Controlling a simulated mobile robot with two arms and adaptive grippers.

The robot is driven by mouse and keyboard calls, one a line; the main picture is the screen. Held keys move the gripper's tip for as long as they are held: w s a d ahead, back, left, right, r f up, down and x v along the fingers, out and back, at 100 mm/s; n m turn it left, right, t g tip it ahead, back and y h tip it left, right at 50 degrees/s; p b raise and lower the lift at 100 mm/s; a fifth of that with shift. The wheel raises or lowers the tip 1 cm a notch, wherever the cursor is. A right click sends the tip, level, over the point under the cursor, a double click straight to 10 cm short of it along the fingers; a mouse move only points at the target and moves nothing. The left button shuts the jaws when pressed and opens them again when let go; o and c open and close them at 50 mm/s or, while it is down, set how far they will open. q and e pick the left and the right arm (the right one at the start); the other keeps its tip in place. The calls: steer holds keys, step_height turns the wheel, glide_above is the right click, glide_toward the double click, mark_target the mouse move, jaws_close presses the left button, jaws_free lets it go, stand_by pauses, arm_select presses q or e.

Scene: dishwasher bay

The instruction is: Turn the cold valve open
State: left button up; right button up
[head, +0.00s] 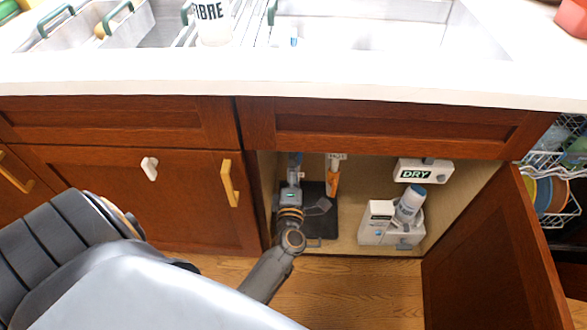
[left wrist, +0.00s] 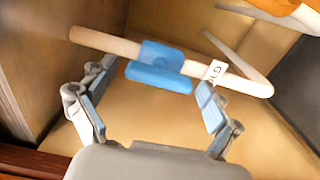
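The cold valve's blue handle (left wrist: 158,76) sits on a pale pipe (left wrist: 105,42) in the left wrist view, with a white lettered tag (left wrist: 215,71) beside it. Its long side runs roughly along the pipe. My left gripper (left wrist: 155,98) is open, its blue-padded fingers on either side of the handle. The handle lies between and slightly beyond the fingertips; contact cannot be told. In the head view my left gripper (head: 295,165) reaches into the open cabinet under the sink, and its tips are mostly hidden. My right gripper is not in view.
An orange part (head: 332,182) hangs right of my gripper. A white box marked DRY (head: 423,171) and a white unit with a blue-capped cylinder (head: 376,222) are on the cabinet's right. The open door (head: 490,255) swings out at right. The countertop (head: 290,75) overhangs above.

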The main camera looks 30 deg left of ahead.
arm_select(q)
steer(key=v, duration=0.7)
steer(key=shift+s, duration=0.25)
steer(key=shift+d, duration=0.15)
stand_by(0.3)
